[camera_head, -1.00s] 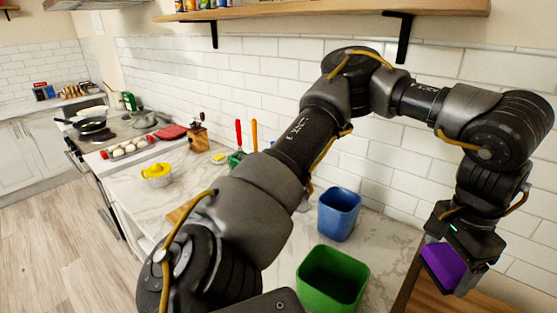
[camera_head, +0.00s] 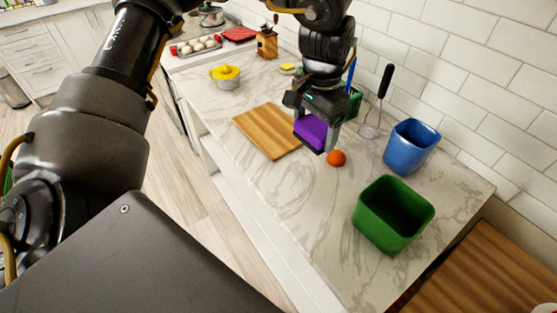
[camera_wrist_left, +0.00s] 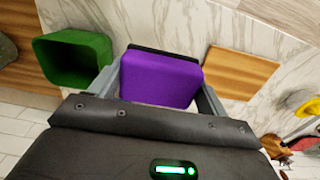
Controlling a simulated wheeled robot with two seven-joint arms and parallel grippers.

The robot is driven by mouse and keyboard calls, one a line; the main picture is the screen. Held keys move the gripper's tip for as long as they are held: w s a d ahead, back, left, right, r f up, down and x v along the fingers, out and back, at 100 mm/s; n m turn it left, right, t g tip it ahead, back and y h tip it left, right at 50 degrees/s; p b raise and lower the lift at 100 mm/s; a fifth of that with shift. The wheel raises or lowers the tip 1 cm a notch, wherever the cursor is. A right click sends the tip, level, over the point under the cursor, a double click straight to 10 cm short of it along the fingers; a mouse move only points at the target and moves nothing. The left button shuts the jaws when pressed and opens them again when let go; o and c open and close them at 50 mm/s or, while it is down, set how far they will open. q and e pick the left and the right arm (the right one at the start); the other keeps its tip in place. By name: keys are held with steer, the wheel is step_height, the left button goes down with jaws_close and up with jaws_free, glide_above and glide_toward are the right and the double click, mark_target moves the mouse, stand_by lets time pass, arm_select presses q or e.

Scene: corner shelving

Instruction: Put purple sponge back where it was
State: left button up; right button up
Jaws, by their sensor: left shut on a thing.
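My left gripper (camera_head: 318,137) is shut on the purple sponge (camera_head: 309,131) and holds it above the marble counter (camera_head: 300,205). In the head view, the sponge appears between the cutting board (camera_head: 266,132) and an orange ball or fruit (camera_head: 336,158). In the left wrist view, the purple sponge (camera_wrist_left: 160,80) sits between the two fingers, with a dark layer along its far edge. My right gripper is not in view.
A green bin (camera_head: 365,222) and a blue bin (camera_head: 397,150) stand to the right. A whisk (camera_head: 370,130) and a green basket (camera_head: 352,103) are behind the gripper.

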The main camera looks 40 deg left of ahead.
arm_select(q)
steer(key=shift+f, duration=0.15)
steer(key=s+a+f+m+p, duration=0.1)
steer(key=s+a+f+m, duration=0.25)
steer(key=s+m, duration=0.4)
steer(key=s+a+f+m, duration=0.2)
steer(key=s+f+m, duration=0.2)
steer(key=m, duration=0.7)
steer(key=p, duration=0.2)
glide_above(303, 186)
step_height(303, 186, down, 10)
steer(key=shift+s+r, duration=0.15)
steer(key=shift+r, duration=0.05)
steer(key=f+p, duration=0.1)
steer(key=f, duration=0.2)
steer(key=shift+w+f, duration=0.1)
steer(key=shift+w, duration=0.1)
steer(key=shift+f, duration=0.25)
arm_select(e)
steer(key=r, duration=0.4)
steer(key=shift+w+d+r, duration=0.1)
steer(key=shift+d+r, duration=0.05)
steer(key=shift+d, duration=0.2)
